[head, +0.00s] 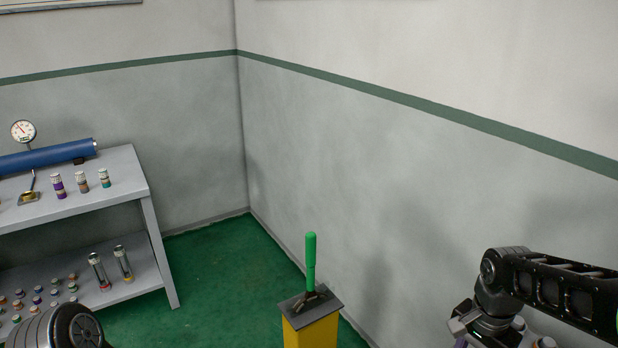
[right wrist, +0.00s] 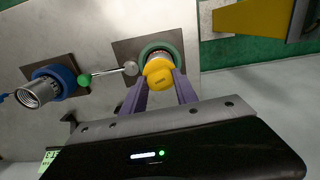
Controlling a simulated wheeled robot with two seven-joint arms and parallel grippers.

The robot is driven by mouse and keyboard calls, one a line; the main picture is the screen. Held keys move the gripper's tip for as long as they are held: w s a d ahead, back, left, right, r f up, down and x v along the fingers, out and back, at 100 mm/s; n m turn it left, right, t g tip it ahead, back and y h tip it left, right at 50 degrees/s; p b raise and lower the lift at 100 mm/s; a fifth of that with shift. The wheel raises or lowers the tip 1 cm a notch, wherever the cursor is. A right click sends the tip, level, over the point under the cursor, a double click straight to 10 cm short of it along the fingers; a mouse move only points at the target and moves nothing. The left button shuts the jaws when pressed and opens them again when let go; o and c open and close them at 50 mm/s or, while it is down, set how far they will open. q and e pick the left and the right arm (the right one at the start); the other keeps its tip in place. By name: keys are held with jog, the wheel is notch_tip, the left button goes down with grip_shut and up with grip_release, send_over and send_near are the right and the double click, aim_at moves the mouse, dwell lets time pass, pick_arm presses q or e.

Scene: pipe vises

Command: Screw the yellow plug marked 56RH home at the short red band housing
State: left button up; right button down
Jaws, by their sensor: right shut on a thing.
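The yellow plug (right wrist: 158,74) is between the purple fingers of my right gripper (right wrist: 161,84) in the right wrist view, and the gripper is shut on it. A faint mark shows on the plug but is too small to read. The plug is at the mouth of a housing with a green ring (right wrist: 146,54); how deep it sits is hidden. A second housing with a blue collar (right wrist: 62,78) and an open threaded silver mouth (right wrist: 38,93) is to the left. No red band can be made out. My left gripper is not in view.
A lever with a green ball (right wrist: 84,81) lies between the housings. In the head view, a grey shelf (head: 130,184) at left holds a blue pipe (head: 50,157), a gauge (head: 23,131) and several small cylinders. A yellow post (head: 312,335) with a green handle (head: 311,262) stands at bottom centre.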

jog(key=m, duration=0.3)
jog(key=shift+m, duration=0.4)
jog(key=m, duration=0.4)
jog(key=shift+m+b, duration=0.3)
jog(key=c, duration=1)
grip_release()
jog(key=shift+c, duration=0.2)
jog(key=shift+r+p, duration=0.9)
jog(key=shift+r, duration=0.25)
